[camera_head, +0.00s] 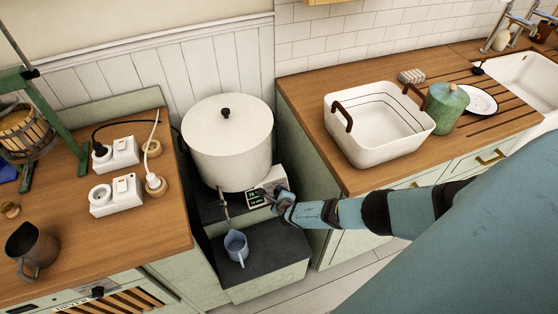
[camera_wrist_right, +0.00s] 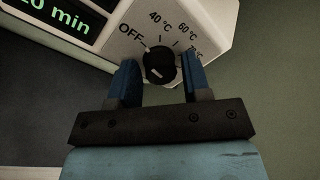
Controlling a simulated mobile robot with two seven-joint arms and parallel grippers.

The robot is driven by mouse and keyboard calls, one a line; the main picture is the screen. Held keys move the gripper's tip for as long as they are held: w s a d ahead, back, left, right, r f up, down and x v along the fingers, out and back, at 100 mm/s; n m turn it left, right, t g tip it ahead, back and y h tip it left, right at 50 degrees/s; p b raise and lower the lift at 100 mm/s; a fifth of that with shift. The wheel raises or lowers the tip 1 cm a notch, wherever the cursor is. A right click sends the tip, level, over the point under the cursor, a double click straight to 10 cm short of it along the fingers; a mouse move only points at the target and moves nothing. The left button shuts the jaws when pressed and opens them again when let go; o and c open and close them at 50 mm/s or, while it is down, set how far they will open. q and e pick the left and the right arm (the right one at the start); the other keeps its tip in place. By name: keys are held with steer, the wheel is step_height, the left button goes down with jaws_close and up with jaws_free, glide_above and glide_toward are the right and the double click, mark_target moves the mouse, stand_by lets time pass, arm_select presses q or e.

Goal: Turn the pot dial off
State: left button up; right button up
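The white pot (camera_head: 228,140) with a lid stands on a dark step, with a control box (camera_head: 262,190) and display at its front right. In the right wrist view the black dial (camera_wrist_right: 159,65) sits on the box's pale face, with OFF to its left and temperature marks above and right. A small white mark shows at the dial's upper left, near OFF; its exact setting is hard to tell. My right gripper (camera_wrist_right: 161,80) is open, its blue fingers on either side of the dial with visible gaps. It also shows at the box in the head view (camera_head: 275,196). My left gripper is out of view.
A blue jug (camera_head: 236,246) stands on the lower step below the pot's tap. The left counter holds white sockets (camera_head: 117,195) and a dark jug (camera_head: 32,248). The right counter holds a white basin (camera_head: 375,143) and a green jar (camera_head: 446,108), beyond my right arm.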

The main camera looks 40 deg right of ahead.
steer(key=p+v, duration=0.5)
steer(key=v, duration=0.8)
steer(key=shift+s+a+r, duration=0.15)
steer(key=shift+s, duration=0.2)
